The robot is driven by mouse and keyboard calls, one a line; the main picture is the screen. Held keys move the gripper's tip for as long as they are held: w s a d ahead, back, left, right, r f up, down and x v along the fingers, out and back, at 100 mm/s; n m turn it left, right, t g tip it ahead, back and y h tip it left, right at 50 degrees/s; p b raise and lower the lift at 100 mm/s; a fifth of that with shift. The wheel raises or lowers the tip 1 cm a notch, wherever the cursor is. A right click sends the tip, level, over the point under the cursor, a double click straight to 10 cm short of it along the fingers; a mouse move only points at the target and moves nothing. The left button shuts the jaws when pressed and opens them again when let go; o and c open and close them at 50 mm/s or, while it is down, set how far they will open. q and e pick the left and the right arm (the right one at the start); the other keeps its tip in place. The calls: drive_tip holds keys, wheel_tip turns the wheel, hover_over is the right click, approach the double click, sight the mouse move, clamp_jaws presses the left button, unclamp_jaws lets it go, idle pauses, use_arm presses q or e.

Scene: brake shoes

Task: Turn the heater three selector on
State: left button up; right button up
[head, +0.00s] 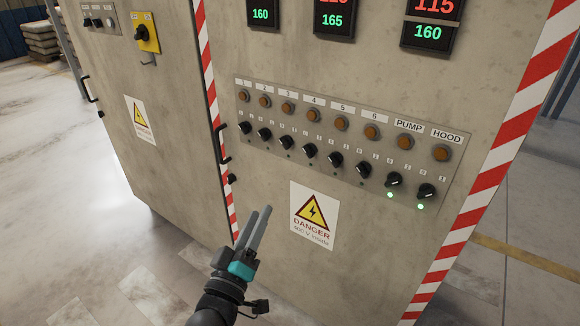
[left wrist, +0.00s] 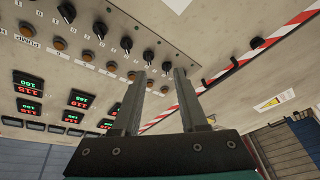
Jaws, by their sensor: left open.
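The heater three selector (head: 286,142) is a black knob in the row on the cabinet panel, third from the left, under the lamp marked 3 (head: 287,108). It sits turned like the other heater knobs, and the small lamp below it is dark. It also shows in the left wrist view (left wrist: 126,44), left of the fingers. My left gripper (head: 259,209) is open and empty, apart from the panel, below the knob row and left of the danger sign. It also shows in the left wrist view (left wrist: 160,72). My right gripper is not in view.
The pump selector (head: 393,179) and hood selector (head: 427,190) are turned differently, with green lamps lit below them. Neighbouring knobs two (head: 265,134) and four (head: 309,150) stand close. A door handle (head: 221,145) sticks out left of the panel. Floor in front is clear.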

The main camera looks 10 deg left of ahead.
use_arm(q)
wheel_tip(320, 180, up, 3)
drive_tip(key=t, duration=0.1)
drive_tip(key=b, duration=0.5)
approach(283, 145)
drive_tip(key=x, duration=0.7)
drive_tip(key=shift+w+f, duration=0.1)
drive_tip(key=shift+w, duration=0.5)
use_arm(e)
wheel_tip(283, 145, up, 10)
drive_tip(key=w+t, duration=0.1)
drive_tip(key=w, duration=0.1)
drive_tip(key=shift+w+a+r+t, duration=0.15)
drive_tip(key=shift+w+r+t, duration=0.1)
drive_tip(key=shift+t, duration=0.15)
use_arm(q)
clamp_jaws()
